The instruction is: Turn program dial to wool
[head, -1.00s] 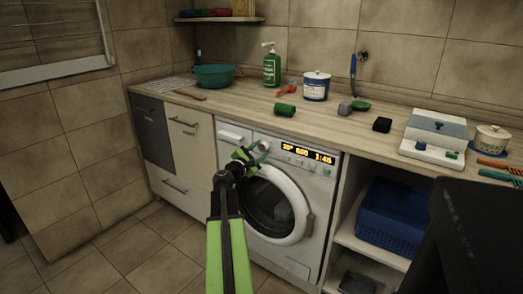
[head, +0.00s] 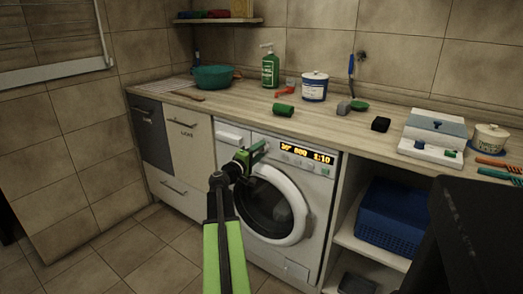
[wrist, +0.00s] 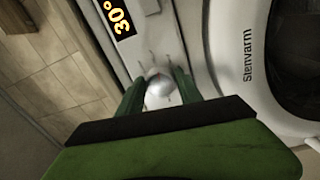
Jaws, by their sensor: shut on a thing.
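The program dial (wrist: 159,88) is a round silvery knob on the washing machine's (head: 303,170) white front panel. In the wrist view it sits between the two green fingers of my gripper (head: 257,149), which is shut on it. In the head view my gripper hides the dial. The lit amber display (head: 307,154) is right of the dial and reads about 30°, 800 and 1:10. The wrist view also shows 30° on it (wrist: 118,14). The small marks around the dial are too blurred to read, so I cannot tell which program it points at.
The round washer door (head: 268,207) is closed below the panel. The wooden worktop (head: 235,97) above carries a green pump bottle (head: 270,67), a white-and-blue tub (head: 314,87) and a teal basin (head: 213,76). A blue basket (head: 392,217) stands on the shelf at right.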

